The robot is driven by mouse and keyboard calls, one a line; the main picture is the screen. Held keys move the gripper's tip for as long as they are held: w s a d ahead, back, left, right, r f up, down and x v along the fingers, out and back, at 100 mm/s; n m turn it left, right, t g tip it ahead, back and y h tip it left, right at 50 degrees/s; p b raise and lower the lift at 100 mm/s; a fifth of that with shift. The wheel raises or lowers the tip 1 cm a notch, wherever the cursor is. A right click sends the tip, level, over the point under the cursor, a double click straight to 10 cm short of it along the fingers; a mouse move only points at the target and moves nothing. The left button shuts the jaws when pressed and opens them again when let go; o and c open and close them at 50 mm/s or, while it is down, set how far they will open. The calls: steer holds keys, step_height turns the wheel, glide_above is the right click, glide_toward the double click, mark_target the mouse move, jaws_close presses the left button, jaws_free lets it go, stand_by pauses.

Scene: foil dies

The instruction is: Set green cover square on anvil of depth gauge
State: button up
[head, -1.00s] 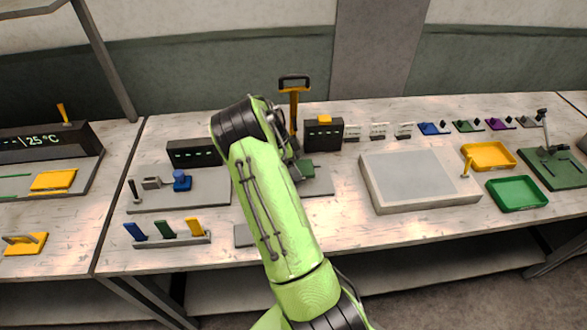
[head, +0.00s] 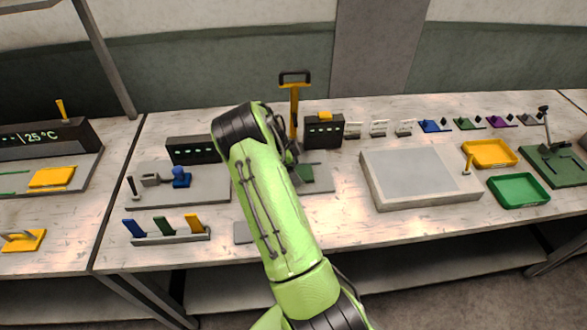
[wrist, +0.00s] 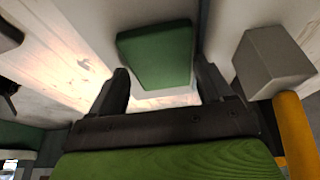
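The green cover (head: 306,174) shows as a green block at the right of my wrist in the head view, over a grey base plate (head: 321,184) that I take for the depth gauge's. In the wrist view the green cover (wrist: 156,52) lies just beyond my gripper (wrist: 162,80). My gripper's two dark fingers stand wide apart, with gaps between them and the cover. The cover looks slightly turned against the fingers. The anvil is hidden, so I cannot tell how squarely the cover sits on it.
A grey block (wrist: 272,62) and an orange post (wrist: 297,130) stand close right of my gripper. The orange-handled post (head: 294,105) and a dark display box (head: 323,131) are behind it. A large grey slab (head: 420,200) and yellow (head: 489,154) and green (head: 519,191) trays lie right.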

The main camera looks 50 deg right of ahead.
steer(key=shift+o, duration=0.7)
steer(key=shift+s+a+f, duration=0.1)
steer(key=shift+f, duration=0.05)
